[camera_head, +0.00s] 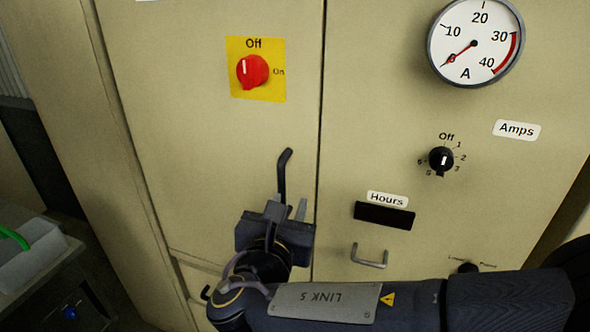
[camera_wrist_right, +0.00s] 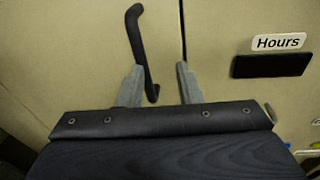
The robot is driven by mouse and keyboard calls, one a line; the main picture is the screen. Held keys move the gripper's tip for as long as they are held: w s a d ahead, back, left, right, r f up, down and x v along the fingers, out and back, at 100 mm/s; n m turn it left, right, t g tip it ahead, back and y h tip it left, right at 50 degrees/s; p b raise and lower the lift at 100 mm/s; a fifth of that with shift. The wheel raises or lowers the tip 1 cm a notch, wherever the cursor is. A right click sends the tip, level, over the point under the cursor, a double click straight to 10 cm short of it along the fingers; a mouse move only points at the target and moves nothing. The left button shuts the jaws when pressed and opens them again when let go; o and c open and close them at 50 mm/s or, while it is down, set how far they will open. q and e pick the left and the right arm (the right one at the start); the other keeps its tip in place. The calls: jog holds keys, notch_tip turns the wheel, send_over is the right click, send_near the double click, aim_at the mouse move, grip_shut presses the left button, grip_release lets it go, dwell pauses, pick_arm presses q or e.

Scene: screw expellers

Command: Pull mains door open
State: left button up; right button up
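The mains door (camera_head: 190,140) is the beige panel at left centre in the head view, flush with its neighbour along a dark vertical seam. It carries a red rotary switch (camera_head: 252,71) on a yellow plate, its pointer turned down. A black bent handle (camera_head: 283,172) stands near the door's right edge; it also shows in the right wrist view (camera_wrist_right: 138,45). My right gripper (camera_head: 288,210) is below the handle in the head view. In the right wrist view its grey fingers (camera_wrist_right: 158,75) are apart, with the handle's lower end between them, nearer the left finger. Contact cannot be told. My left gripper is out of view.
The right panel (camera_head: 345,120) bears an ammeter (camera_head: 475,42), a black selector knob (camera_head: 441,160), an Hours display (camera_head: 384,215) and a small metal handle (camera_head: 369,257). A grey bin (camera_head: 35,262) stands at the lower left.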

aim_at(280, 180)
jog(key=shift+n+t+y, duration=0.5)
jog(key=shift+n+t, duration=0.1)
jog(key=shift+n, duration=0.2)
jog(key=w, duration=0.2)
jog(key=w+r+p, duration=0.1)
jog(key=w, duration=0.1)
jog(key=w+p, duration=0.1)
jog(key=w, duration=0.2)
jog(key=shift+w+a+r, duration=0.1)
jog(key=shift+a+r, duration=0.05)
jog(key=shift+a, duration=0.25)
grip_shut()
